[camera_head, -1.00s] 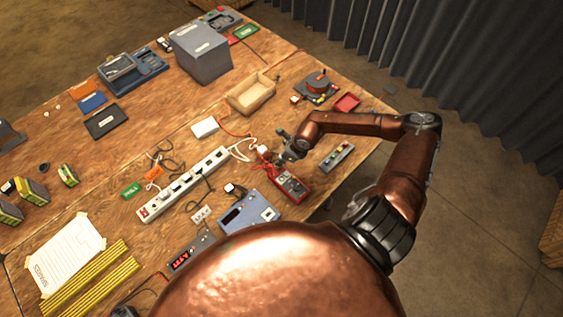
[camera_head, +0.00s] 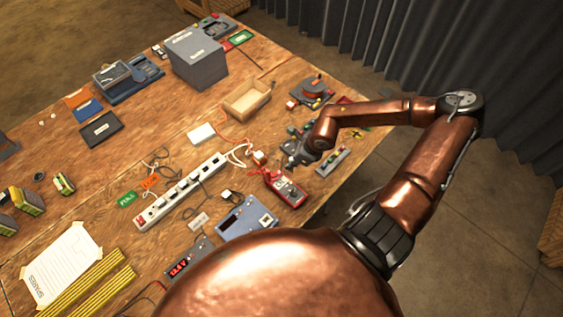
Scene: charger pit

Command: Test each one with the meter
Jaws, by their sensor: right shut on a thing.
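A red multimeter (camera_head: 287,191) lies on the wooden table, with a red lead running from it. A white power strip (camera_head: 178,193) with several dark plugs or sockets lies to its left, cables around it. A small white-and-red plug-like block (camera_head: 259,158) sits between the strip's end and my right gripper. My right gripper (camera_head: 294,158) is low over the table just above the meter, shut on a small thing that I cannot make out. A blue instrument (camera_head: 248,214) and a box with a red display (camera_head: 188,261) are near the front. My left gripper is not in view.
A grey box (camera_head: 197,62), an open cardboard tray (camera_head: 246,98) and a white block (camera_head: 201,133) stand farther back. A small grey unit with coloured buttons (camera_head: 332,161) lies right of the gripper. Green and orange tags lie by the strip. Bare wood is at the left middle.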

